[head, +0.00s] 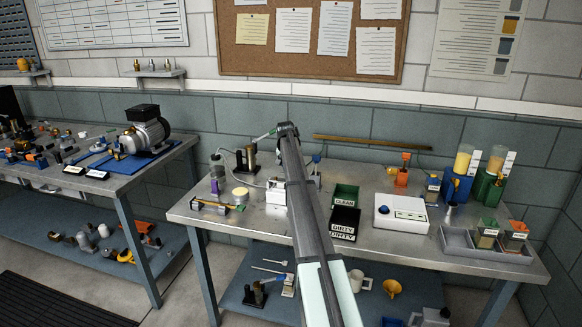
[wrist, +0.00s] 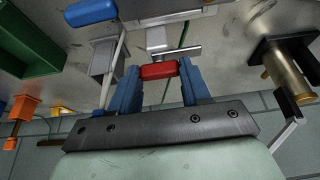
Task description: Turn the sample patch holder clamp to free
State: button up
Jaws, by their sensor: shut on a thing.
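In the wrist view, my gripper (wrist: 158,74) has its two blue fingers on either side of a small red grip (wrist: 158,70) and is shut on it. The red grip sits at the end of a grey metal clamp (wrist: 157,40) with a thin crossbar. The clamp joins a grey body, likely the sample patch holder (wrist: 196,12), partly cut off at the top edge. Which way the clamp is turned is hard to tell. In the head view, my arm covers the holder, and my gripper does not show clearly.
In the wrist view, a brass cylinder in a black stand (wrist: 280,78) is at the right. A grey block (wrist: 103,58) and a green bin (wrist: 32,45) are at the left. In the head view, a white device (head: 402,212) stands right of the dark bin (head: 345,219).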

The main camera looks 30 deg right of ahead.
dwell(0.5)
jog(key=o, duration=1.1)
jog(key=shift+c, duration=0.2)
jog(key=shift+r, duration=0.1)
jog(key=v, duration=1.3)
jog(key=shift+a+r, duration=0.2)
jog(key=shift+r, duration=0.1)
